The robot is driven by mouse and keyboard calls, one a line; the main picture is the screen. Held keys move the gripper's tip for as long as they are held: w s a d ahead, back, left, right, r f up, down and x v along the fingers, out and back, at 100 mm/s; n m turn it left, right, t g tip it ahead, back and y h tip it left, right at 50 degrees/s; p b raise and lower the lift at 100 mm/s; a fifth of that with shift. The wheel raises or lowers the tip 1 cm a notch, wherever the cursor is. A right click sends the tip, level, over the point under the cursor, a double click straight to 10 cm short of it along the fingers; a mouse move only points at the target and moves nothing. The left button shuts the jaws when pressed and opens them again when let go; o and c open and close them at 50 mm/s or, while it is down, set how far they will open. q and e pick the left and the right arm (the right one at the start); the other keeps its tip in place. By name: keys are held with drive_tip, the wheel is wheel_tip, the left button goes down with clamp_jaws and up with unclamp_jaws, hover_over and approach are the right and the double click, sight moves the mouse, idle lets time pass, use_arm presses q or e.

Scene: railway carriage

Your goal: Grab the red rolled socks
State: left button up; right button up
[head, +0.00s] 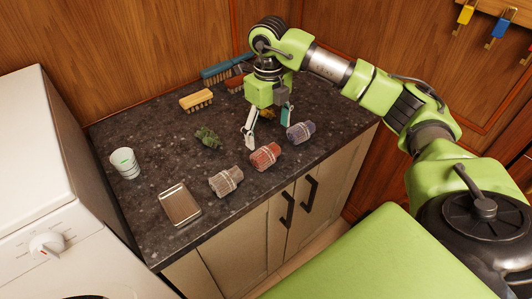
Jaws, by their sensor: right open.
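The red rolled socks (265,156) lie on the dark speckled counter (150,219) near its front edge, between a beige-brown roll (226,180) on the left and a purple-grey roll (301,132) on the right. My right gripper (268,126) points down just behind the red roll. Its fingers are spread apart, one pale and one teal, with nothing visibly held between them. The left fingertip comes close to the red roll; I cannot tell whether it touches. My left gripper is out of view.
A green crumpled item (207,137), a white cup (125,163) and a metal tray (180,205) are to the left. A white washing machine (50,220) borders the counter. Wooden walls stand behind.

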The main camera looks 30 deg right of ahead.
sight(267, 150)
wheel_tip(267, 150, down, 4)
drive_tip(key=shift+r+p, duration=0.2)
drive_tip(key=shift+p, duration=0.1)
drive_tip(key=shift+a+f+p, duration=0.1)
drive_tip(key=shift+f+p, duration=0.35)
drive_tip(key=shift+f, duration=0.05)
wheel_tip(267, 150, down, 4)
drive_tip(key=shift+a+r+p, duration=0.1)
drive_tip(key=shift+r+p, duration=0.1)
drive_tip(key=shift+p, duration=0.7)
drive_tip(key=shift+w+f, duration=0.1)
drive_tip(key=shift+f, duration=0.35)
drive_tip(key=c, duration=1.1)
